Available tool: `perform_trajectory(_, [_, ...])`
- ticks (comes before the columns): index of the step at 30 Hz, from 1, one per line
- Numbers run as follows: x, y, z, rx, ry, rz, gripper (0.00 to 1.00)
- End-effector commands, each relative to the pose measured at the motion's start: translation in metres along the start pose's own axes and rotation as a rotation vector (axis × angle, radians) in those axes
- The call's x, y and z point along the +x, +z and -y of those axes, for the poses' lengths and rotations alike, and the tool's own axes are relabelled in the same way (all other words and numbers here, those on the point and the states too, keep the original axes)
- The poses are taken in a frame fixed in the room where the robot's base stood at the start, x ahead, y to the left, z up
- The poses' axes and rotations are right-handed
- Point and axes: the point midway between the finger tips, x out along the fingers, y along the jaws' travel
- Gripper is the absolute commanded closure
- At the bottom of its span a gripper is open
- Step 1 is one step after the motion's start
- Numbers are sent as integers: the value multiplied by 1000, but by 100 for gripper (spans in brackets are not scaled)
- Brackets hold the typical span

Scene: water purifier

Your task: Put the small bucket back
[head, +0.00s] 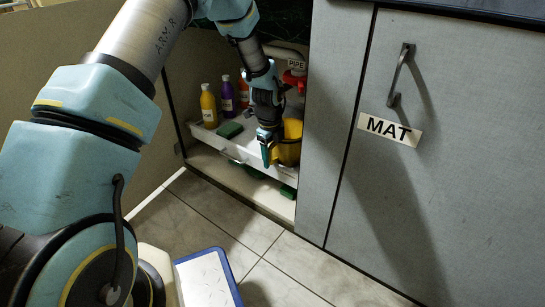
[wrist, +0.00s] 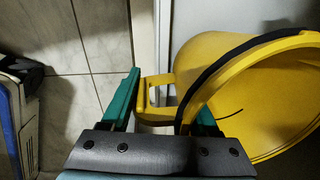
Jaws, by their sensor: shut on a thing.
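The small yellow bucket (head: 289,146) is at the right side of the open cabinet, at the white tray's front right. In the wrist view the bucket (wrist: 232,60) lies tilted on the right, with its open mouth and a dark curved band showing. My gripper (head: 266,152) reaches down into the cabinet from above, just left of the bucket. In the wrist view my green-fingered gripper (wrist: 166,95) is shut on the bucket, with its yellow side handle (wrist: 158,90) between the fingers. The right finger is partly hidden by the bucket's rim.
The white pull-out tray (head: 222,146) carries several bottles (head: 209,106) and a green sponge-like block (head: 229,130). A red-fitted pipe (head: 294,78) is behind the bucket. A closed door labelled MAT (head: 388,130) stands right. A blue-edged white object (head: 207,280) lies on the tiled floor.

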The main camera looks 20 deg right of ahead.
Motion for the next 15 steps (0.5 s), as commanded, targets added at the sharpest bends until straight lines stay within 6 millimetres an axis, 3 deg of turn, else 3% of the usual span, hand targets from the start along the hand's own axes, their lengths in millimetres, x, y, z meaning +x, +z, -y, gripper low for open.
perform_trajectory(1, [1, 0, 0, 0, 1, 0, 38])
perform_trajectory(9, [1, 0, 0, 0, 0, 0, 9])
perform_trajectory(15, [1, 0, 0, 0, 0, 0, 9])
